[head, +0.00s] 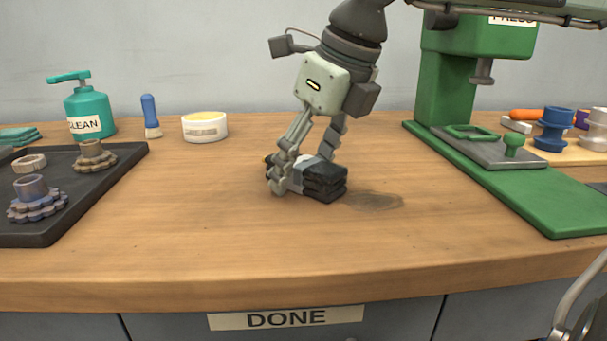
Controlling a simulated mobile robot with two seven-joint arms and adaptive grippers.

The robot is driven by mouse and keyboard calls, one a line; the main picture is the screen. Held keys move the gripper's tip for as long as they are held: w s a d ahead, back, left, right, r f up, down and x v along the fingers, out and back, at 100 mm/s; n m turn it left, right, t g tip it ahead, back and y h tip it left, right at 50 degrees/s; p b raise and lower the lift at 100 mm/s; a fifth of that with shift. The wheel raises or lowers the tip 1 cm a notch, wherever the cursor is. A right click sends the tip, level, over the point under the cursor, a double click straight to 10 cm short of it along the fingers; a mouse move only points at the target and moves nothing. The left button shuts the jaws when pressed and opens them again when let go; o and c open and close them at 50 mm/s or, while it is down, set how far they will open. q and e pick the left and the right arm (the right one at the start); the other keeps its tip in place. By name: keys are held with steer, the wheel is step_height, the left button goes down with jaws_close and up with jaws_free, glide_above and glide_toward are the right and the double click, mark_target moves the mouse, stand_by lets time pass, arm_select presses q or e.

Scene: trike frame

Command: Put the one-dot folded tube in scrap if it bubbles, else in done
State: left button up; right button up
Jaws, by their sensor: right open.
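A black folded tube (326,183) lies on the wooden bench near the middle, with a pale grey-white part at its left end. Its dots are too small or hidden to tell, and no bubbles show. My right gripper (302,170) comes down from above with its fingers open on either side of the tube's left part. I cannot tell if the fingers touch it. The DONE label (287,318) is on the grey drawer front below the bench edge. No scrap container shows.
A dark tray (108,176) with gears stands at left. Behind are a green CLEAN bottle (90,112), a blue brush (150,117) and a white tub (205,127). A green press (447,85) stands at right. A dark patch (378,201) marks the bench. The front middle is clear.

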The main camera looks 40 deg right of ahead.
mark_target(304, 161)
steer(key=shift+c, duration=0.4)
steer(key=c, duration=1.4)
steer(key=shift+r+p, duration=0.3)
steer(key=shift+p, duration=0.15)
step_height(304, 161, up, 9)
steer(key=shift+f+p, duration=0.1)
steer(key=shift+p, duration=0.55)
steer(key=shift+r, duration=0.55)
arm_select(q)
steer(key=s+a+f+g+y, duration=0.2)
steer(key=a+f+g, duration=0.1)
steer(key=a+f, duration=0.2)
steer(key=shift+s+f+g, duration=0.2)
steer(key=shift+s+g, duration=0.1)
steer(key=shift+s, duration=0.1)
